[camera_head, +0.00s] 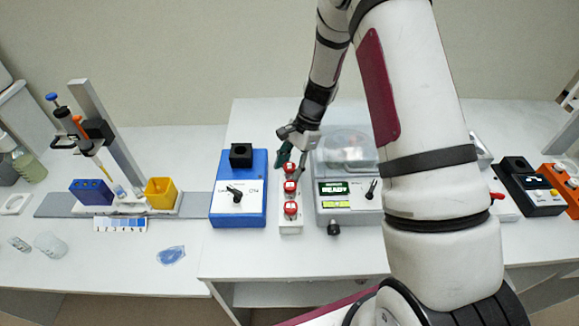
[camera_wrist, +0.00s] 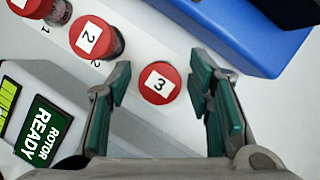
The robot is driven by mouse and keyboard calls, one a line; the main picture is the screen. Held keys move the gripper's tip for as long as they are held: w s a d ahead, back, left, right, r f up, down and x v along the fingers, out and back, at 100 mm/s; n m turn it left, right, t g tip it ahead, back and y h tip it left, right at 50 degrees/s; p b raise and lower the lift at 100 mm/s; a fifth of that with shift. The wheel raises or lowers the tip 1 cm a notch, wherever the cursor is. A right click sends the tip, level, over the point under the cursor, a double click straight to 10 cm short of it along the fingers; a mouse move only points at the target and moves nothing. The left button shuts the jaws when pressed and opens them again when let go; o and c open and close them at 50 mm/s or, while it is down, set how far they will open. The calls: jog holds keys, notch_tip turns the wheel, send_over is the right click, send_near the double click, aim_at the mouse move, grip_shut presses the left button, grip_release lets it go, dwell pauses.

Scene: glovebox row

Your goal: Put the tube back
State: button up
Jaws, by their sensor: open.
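A white rack (camera_head: 291,228) holds three red-capped tubes in a row, numbered 1, 2 and 3. Tube 3 (camera_wrist: 160,83) is the farthest in the head view, close under my gripper (camera_head: 291,157). In the wrist view my gripper (camera_wrist: 161,85) is open, with its green-padded fingers on either side of the cap of tube 3 and a gap on both sides. Tube 2 (camera_wrist: 92,38) and tube 1 (camera_wrist: 42,8) stand beside it, also seated in the rack. How deep the fingertips are relative to the cap is hard to tell.
A grey centrifuge (camera_head: 347,203) with a clear lid and a "ROTOR READY" display stands close right of the rack. A blue device (camera_head: 238,190) with a black block and knob stands close left. A pipette stand (camera_head: 110,135), blue rack (camera_head: 92,192) and yellow box (camera_head: 160,192) are farther left.

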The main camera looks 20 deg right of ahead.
jog(key=shift+r, duration=0.1)
jog(key=b+v, duration=0.3)
jog(key=v, duration=0.9)
jog(key=s+a+r+n+t, duration=0.1)
jog(key=s+a+r+n, duration=0.2)
jog(key=r, duration=0.6)
jog(key=s+r+n+t+h, duration=0.1)
jog(key=s+r+n+t, duration=0.1)
jog(key=s, duration=0.5)
jog(key=s+a+r+n+t+h, duration=0.1)
jog(key=s+r+n+t, duration=0.1)
jog(key=s+r+n, duration=0.3)
jog(key=s+r+n+t+h, duration=0.1)
jog(key=s+r+n, duration=0.3)
jog(key=s, duration=0.5)
jog(key=shift+n+t+h, duration=0.4)
jog(key=shift+h, duration=0.2)
jog(key=shift+a+r, duration=0.1)
jog(key=shift+a, duration=0.05)
